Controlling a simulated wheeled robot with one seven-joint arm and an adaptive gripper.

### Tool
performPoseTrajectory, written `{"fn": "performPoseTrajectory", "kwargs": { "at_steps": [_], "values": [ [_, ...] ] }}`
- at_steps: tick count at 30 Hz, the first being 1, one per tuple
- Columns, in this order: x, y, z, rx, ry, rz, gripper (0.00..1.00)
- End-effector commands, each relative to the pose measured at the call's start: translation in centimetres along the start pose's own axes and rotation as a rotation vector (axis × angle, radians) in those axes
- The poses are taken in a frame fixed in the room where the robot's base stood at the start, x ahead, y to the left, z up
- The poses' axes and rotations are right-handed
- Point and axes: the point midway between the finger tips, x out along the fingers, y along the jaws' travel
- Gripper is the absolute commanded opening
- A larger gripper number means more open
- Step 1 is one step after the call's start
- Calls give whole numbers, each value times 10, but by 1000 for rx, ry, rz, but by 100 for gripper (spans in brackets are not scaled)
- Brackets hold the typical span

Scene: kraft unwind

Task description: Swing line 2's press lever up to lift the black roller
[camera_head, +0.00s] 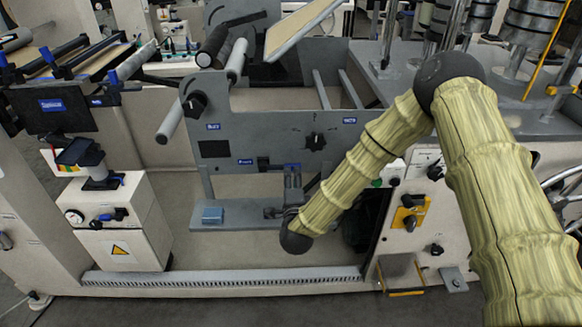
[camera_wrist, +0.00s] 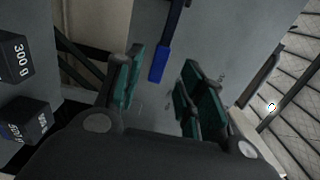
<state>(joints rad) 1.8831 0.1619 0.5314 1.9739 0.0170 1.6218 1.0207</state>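In the wrist view a dark lever with a blue grip (camera_wrist: 160,62) comes down from the top edge, and its blue end lies between and beyond my finger pads. My gripper (camera_wrist: 158,92) is open, with green-padded fingers on either side and a clear gap to the blue grip. I see no contact. In the head view my arm reaches down to the grey machine frame (camera_head: 265,130); my gripper is not clearly made out past my dark wrist joint. A black roller (camera_head: 212,45) sticks out at the frame's top left, beside grey rollers (camera_head: 237,60). Which label marks line 2 is unreadable.
Black weights marked 300 g (camera_wrist: 15,60) sit at the wrist view's left edge, close to my left finger.

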Motion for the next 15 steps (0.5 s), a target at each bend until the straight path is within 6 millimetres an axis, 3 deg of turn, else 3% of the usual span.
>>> {"fn": "performPoseTrajectory", "kwargs": {
  "at_steps": [7,15],
  "values": [
    [39,-1,0,-2,1,-1,39],
    [60,1,0,-2,-1,1,39]
  ]
}}
